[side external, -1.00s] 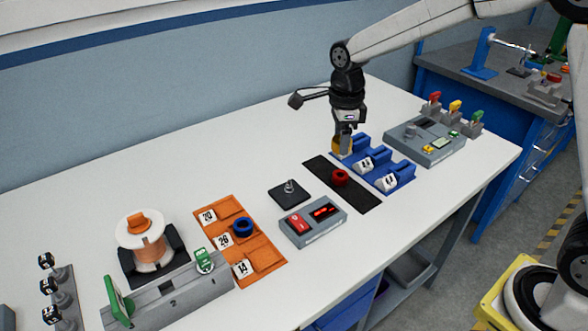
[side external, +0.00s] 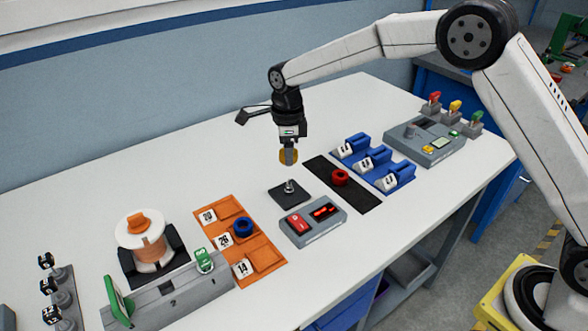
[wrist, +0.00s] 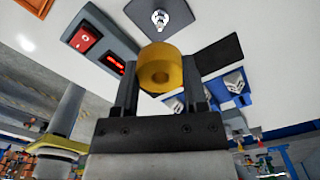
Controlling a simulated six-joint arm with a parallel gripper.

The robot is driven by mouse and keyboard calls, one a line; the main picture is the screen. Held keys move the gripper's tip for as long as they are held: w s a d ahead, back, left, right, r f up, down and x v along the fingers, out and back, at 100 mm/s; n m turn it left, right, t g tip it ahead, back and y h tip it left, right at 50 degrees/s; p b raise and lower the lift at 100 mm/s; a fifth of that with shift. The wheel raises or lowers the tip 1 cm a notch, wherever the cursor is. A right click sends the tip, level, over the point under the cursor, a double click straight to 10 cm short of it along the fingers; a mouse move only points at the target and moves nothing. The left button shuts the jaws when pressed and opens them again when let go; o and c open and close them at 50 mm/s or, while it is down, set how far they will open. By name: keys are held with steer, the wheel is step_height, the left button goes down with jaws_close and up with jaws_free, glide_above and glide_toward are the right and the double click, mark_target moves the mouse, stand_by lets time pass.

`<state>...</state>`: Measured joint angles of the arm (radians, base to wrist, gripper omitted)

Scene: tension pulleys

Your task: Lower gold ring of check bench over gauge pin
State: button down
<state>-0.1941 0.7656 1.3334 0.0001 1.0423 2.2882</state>
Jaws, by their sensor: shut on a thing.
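My gripper (side external: 289,150) is shut on the gold ring (side external: 288,157) and holds it in the air above the black gauge plate (side external: 279,197). In the wrist view the gold ring (wrist: 160,68) sits between the two fingers, its hole facing the camera. The gauge pin (side external: 289,186) stands upright on the black plate, below the ring and apart from it. The pin also shows in the wrist view (wrist: 160,18), beyond the ring.
A grey box with a red switch and red display (side external: 313,222) stands just in front of the pin plate. A red ring (side external: 340,177) lies on a black mat to the right. Blue holders (side external: 367,160) stand beyond it. An orange tray (side external: 254,258) with a blue ring (side external: 243,226) lies to the left.

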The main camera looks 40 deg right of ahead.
steer(key=shift+f, duration=0.1)
steer(key=shift+f, duration=2.3)
steer(key=shift+f, duration=1.7)
stand_by(1.3)
steer(key=shift+c, duration=0.2)
jaws_free()
steer(key=shift+o, duration=0.2)
steer(key=shift+r, duration=4.05)
